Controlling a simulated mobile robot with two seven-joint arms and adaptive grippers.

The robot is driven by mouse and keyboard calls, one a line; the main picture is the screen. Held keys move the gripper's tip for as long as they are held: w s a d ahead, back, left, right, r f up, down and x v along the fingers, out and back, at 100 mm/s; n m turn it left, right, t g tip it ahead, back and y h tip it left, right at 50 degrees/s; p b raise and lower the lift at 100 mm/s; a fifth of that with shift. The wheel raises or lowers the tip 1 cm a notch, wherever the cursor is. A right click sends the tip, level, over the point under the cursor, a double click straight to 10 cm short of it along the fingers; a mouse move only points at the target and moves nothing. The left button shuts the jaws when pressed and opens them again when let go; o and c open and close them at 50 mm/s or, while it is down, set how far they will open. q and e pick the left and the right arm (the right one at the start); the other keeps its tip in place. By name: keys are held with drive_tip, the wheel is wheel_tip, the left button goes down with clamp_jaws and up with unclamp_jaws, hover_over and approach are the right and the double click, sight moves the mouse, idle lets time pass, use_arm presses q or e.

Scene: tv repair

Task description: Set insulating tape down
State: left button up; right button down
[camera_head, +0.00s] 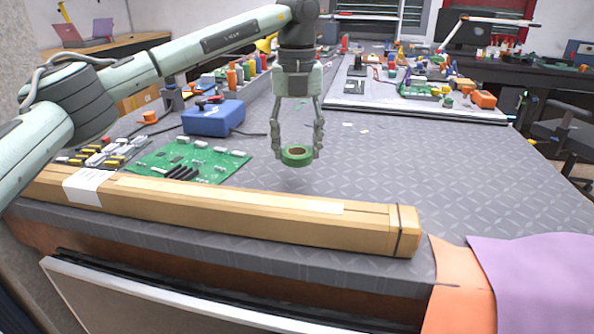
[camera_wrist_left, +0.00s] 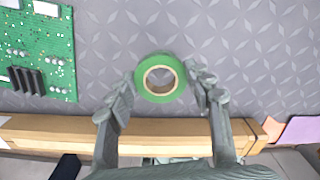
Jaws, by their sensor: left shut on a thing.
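The insulating tape is a green roll (camera_head: 297,162) with a tan inner ring, held between the fingertips of my left gripper (camera_head: 297,150). The gripper points straight down over the grey patterned table mat (camera_head: 400,190), behind the long cardboard box. The roll lies flat, and how far it is above the mat is hard to tell. In the left wrist view the green roll (camera_wrist_left: 160,78) shows between the two fingers of the left gripper (camera_wrist_left: 163,82), with bare mat around it. My right gripper is not in view.
A long cardboard box (camera_head: 240,215) lies along the table's front edge. A green circuit board (camera_head: 190,160) and a blue device (camera_head: 213,118) are to the left. A light tray (camera_head: 420,108) with boards and parts is farther back. The mat to the right is clear.

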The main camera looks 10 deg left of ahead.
sight(297, 184)
use_arm(q)
drive_tip(key=shift+s+d+f, duration=0.1)
drive_tip(key=shift+s+f, duration=0.3)
drive_tip(key=shift+s, duration=0.2)
drive_tip(key=shift+f, duration=2.1)
drive_tip(key=o, duration=1)
wheel_tip(297, 184, up, 12)
drive_tip(key=shift+r, duration=0.15)
